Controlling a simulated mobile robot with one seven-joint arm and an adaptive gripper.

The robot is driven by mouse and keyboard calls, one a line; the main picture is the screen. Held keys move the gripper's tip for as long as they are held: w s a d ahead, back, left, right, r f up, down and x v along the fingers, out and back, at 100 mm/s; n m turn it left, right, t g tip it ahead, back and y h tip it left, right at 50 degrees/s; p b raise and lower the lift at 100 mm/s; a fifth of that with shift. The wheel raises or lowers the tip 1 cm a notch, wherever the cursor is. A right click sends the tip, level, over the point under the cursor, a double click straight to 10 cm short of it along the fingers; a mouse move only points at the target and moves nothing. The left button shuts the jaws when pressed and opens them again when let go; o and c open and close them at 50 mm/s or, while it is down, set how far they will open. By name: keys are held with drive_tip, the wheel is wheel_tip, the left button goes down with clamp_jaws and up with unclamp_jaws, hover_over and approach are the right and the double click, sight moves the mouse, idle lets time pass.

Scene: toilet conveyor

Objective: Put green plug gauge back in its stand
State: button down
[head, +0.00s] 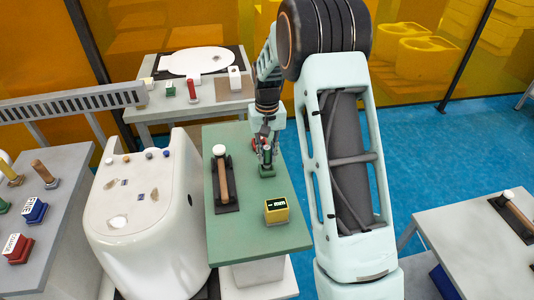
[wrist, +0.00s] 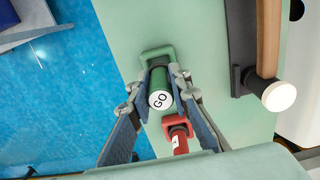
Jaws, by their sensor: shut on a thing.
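The green plug gauge (wrist: 159,82), with a white end marked GO, is between the fingers of my gripper (wrist: 160,96) in the wrist view. It also shows as a green upright piece (head: 267,155) in the head view, where my gripper (head: 267,142) comes down on it from above. The green stand (head: 267,172) is on the green table just under the gauge; its rim shows behind the gauge in the wrist view (wrist: 155,53). The gauge's lower end is hidden, so I cannot tell whether it sits in the stand.
A red gauge in a red holder (wrist: 178,133) is close beside my gripper.

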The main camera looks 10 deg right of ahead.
drive_tip(key=shift+f+b, duration=0.6)
drive_tip(key=shift+f, duration=0.45)
drive_tip(key=c, duration=1.7)
unclamp_jaws()
drive_tip(key=shift+r, duration=0.1)
wheel_tip(320, 180, up, 12)
drive_tip(key=shift+f, duration=0.1)
